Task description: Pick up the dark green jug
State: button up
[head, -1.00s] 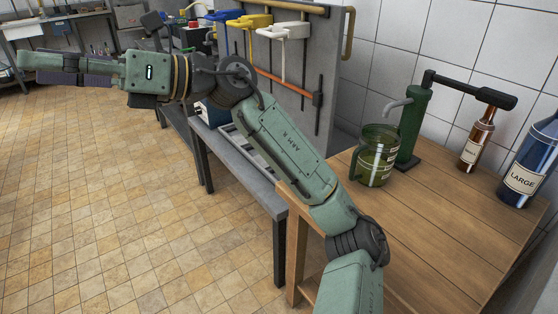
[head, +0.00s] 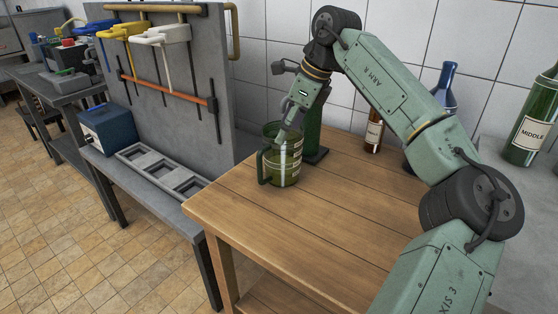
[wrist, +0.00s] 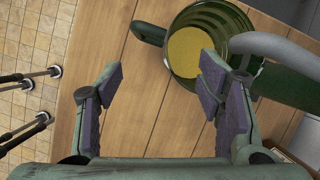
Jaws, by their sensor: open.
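The dark green jug (head: 284,166) is see-through glass with pale label bands. It stands upright near the far edge of the wooden table (head: 300,225), its handle toward the left. In the wrist view I look down into the jug (wrist: 198,52), whose bottom shows yellowish; its handle sticks out to the left. My gripper (head: 291,115) is over the jug's top in the head view, pointing down. In the wrist view my open gripper (wrist: 162,72) has nothing between its fingers; the right finger overlaps the jug's near side. I cannot tell if they touch.
A dark green pump-like stand (head: 313,135) is right beside the jug. A brown bottle (head: 374,135) and a blue bottle (head: 446,85), partly behind my arm, stand farther right. A green bottle (head: 534,122) is at far right. The table's front is clear. A grey bench (head: 165,180) stands left.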

aim_at(279, 158)
jog(key=p+x, duration=0.1)
jog(key=x, duration=0.6)
jog(key=shift+a+f, duration=0.25)
jog(key=shift+a, duration=0.05)
jog(key=shift+s, duration=0.1)
grip_shut()
dwell(0.3)
jog(key=shift+r, duration=0.1)
dwell(0.7)
